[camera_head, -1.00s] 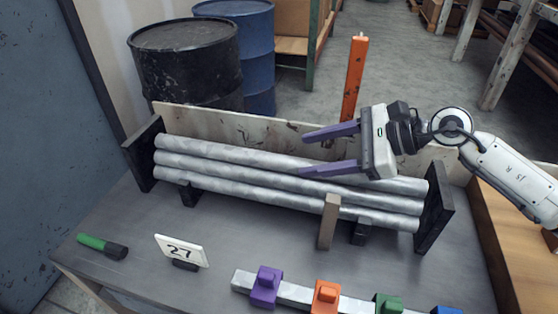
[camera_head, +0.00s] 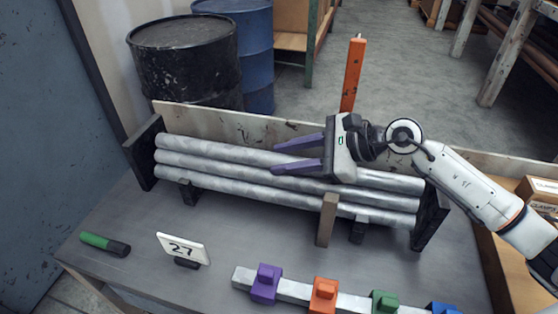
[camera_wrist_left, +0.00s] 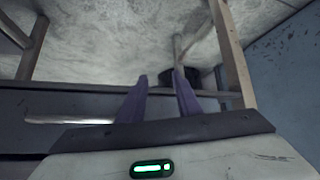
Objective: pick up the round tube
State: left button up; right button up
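Three round silver tubes lie side by side in a rack with black end plates on the grey table: a back tube (camera_head: 210,148), a middle tube (camera_head: 215,167) and a front tube (camera_head: 230,187). My right gripper (camera_head: 272,158) is open and empty over the back and middle tubes, fingers pointing left. I cannot tell whether they touch. It hides part of the back tube. My left gripper is outside the head view. Its purple fingers (camera_wrist_left: 160,76) show apart with nothing between them in the left wrist view.
A wooden post (camera_head: 327,220) stands in front of the tubes. A backboard (camera_head: 250,127) rises behind them. A number card (camera_head: 183,247), a green-handled marker (camera_head: 104,244) and a bar with coloured clamps (camera_head: 294,291) lie at the front. Drums (camera_head: 185,62) stand behind.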

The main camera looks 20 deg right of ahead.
jog(key=shift+d+f, duration=0.1)
jog(key=shift+f, duration=0.15)
grip_shut()
jog(key=shift+r, duration=0.1)
jog(key=shift+r, duration=0.1)
